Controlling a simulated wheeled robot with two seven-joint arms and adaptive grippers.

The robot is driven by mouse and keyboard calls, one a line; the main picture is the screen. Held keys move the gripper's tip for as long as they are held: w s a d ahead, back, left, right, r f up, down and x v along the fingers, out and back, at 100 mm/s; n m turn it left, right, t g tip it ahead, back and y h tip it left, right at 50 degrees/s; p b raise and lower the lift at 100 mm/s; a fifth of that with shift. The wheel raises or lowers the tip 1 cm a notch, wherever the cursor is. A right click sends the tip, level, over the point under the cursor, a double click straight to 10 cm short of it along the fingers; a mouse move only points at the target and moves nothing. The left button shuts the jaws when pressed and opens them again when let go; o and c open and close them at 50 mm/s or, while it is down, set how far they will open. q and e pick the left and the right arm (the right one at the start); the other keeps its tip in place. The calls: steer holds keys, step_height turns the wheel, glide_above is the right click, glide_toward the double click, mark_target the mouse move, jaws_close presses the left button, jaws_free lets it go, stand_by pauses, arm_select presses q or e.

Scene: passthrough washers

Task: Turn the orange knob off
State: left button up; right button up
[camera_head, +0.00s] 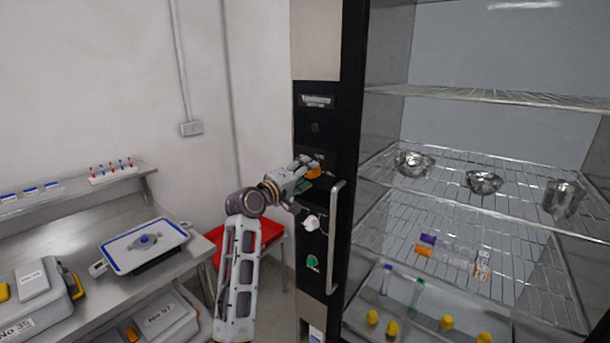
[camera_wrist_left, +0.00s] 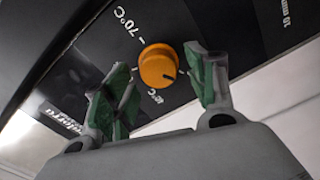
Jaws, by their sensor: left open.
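The orange knob (camera_head: 313,172) is on the black control panel at the left of the washer. In the left wrist view the orange knob (camera_wrist_left: 158,65) is round, with a dark pointer mark, beside a "-70°C" label. My left gripper (camera_head: 307,166) is at the panel by the knob, partly covering it. In the left wrist view my left gripper (camera_wrist_left: 160,85) is open, with green-padded fingers on either side of the knob. The right finger is close to the knob's edge; whether it touches I cannot tell. My right gripper is not in view.
A vertical door handle (camera_head: 333,235) stands right of the panel. Wire shelves hold metal bowls (camera_head: 483,181) and small coloured items. At left is a steel bench (camera_head: 90,225) with a blue-rimmed tray (camera_head: 145,252).

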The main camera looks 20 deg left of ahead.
arm_select(q)
steer(key=v, duration=1.1)
steer(key=shift+s, duration=0.3)
steer(key=shift+w+a+f, duration=0.1)
stand_by(0.3)
